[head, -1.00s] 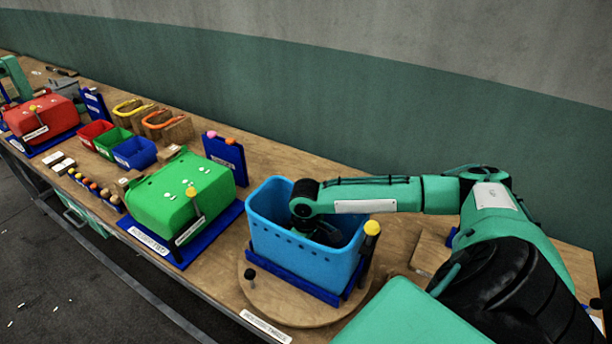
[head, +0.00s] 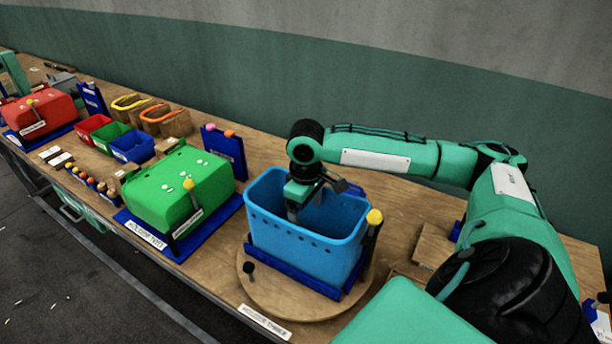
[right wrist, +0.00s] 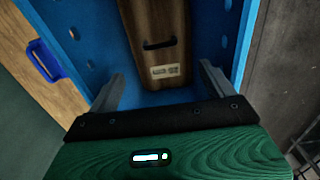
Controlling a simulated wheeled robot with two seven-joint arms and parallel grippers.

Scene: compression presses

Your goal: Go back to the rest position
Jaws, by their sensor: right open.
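My right gripper (head: 296,212) reaches down into the mouth of a blue bin (head: 318,251). In the right wrist view my right gripper (right wrist: 163,90) is open, its two fingers apart with nothing between them. Below them, inside the bin (right wrist: 80,40), lies a brown wooden block (right wrist: 158,35) with a dark handle and a small label. The block is apart from the fingers. My right arm comes in from the right over the table. My left gripper is not in view.
The bin stands on a round wooden turntable (head: 270,308). Left of it are a green press (head: 180,190), a red press (head: 40,110) and small red, green and blue trays. A yellow-topped post (head: 374,217) stands at the bin's right.

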